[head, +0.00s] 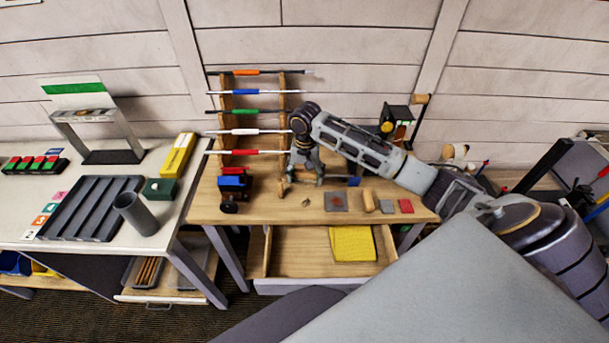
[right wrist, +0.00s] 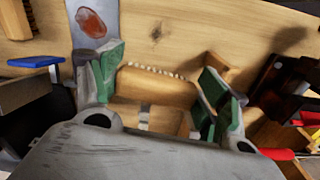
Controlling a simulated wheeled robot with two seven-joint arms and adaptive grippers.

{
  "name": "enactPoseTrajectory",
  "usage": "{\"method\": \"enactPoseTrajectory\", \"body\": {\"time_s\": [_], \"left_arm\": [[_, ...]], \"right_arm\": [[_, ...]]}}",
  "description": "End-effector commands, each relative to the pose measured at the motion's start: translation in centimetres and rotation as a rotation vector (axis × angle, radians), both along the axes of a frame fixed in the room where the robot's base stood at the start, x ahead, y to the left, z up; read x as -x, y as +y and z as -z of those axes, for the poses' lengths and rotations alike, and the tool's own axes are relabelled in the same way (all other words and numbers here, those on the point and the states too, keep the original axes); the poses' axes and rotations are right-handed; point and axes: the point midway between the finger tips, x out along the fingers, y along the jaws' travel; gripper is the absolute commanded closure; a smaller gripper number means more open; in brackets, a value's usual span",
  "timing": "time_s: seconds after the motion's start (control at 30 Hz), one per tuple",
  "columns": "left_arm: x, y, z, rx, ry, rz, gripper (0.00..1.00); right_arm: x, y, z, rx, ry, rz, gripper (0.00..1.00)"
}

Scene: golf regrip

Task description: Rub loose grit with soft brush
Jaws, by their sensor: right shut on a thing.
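My right gripper (head: 304,176) reaches down over the wooden workbench (head: 270,208), left of a grey metal plate (head: 336,201). In the right wrist view the green-padded fingers (right wrist: 160,90) are shut on a wooden brush (right wrist: 155,88) with a row of pale bristle tufts along one edge. In the head view the gripper mostly hides this brush. The plate also shows in the right wrist view (right wrist: 84,48), with a reddish-brown patch (right wrist: 90,22) on it. The brush is apart from the patch. My left gripper is not in view.
Right of the plate lie a wooden block (head: 369,200), a grey block (head: 387,206) and a red block (head: 405,206). A blue and red device (head: 233,184) stands left. A rack of shafts (head: 245,110) rises behind. The open drawer below holds a yellow cloth (head: 352,243).

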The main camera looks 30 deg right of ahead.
Motion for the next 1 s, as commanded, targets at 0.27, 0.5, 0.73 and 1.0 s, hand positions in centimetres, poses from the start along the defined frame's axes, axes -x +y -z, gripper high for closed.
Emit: {"method": "enactPoseTrajectory", "body": {"time_s": [0.27, 0.5, 0.73, 1.0], "left_arm": [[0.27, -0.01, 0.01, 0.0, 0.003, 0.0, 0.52], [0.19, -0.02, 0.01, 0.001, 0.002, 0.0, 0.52], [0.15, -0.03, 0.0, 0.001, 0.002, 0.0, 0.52], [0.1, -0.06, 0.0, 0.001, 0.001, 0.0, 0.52]], "right_arm": [[0.05, -0.03, -0.02, 0.002, 0.003, 0.07, 0.53], [0.05, -0.03, -0.02, 0.002, 0.003, 0.088, 0.53], [0.06, -0.03, 0.0, 0.002, 0.003, 0.087, 0.53], [0.09, -0.01, 0.64, 0.002, 0.004, 0.087, 0.53]]}}
